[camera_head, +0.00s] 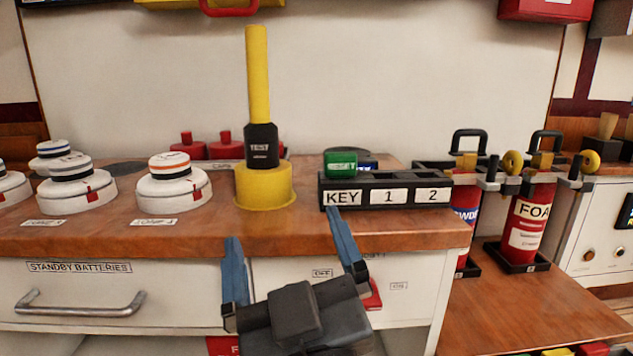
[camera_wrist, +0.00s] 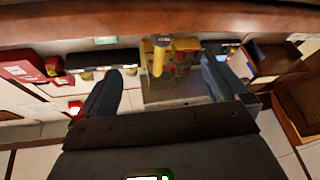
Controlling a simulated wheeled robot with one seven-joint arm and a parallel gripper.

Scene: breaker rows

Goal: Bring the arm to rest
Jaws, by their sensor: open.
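My gripper (camera_head: 290,235) is in front of the wooden counter's front edge in the head view, with its two blue fingers spread apart. Nothing is between the fingers there. In the wrist view the gripper (camera_wrist: 160,85) also shows open, with its fingers well apart. A yellow and red object (camera_wrist: 175,60) shows beyond the gap between them, and I cannot tell how far away it is. The rest of my arm is hidden in the head view.
The wooden counter (camera_head: 120,235) carries white detectors (camera_head: 173,185), a yellow test pole (camera_head: 258,80) in a yellow base, and a black rack (camera_head: 385,192) holding a green item (camera_head: 340,162). Drawers (camera_head: 80,290) lie below. Red extinguishers (camera_head: 530,220) stand at right on a lower surface.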

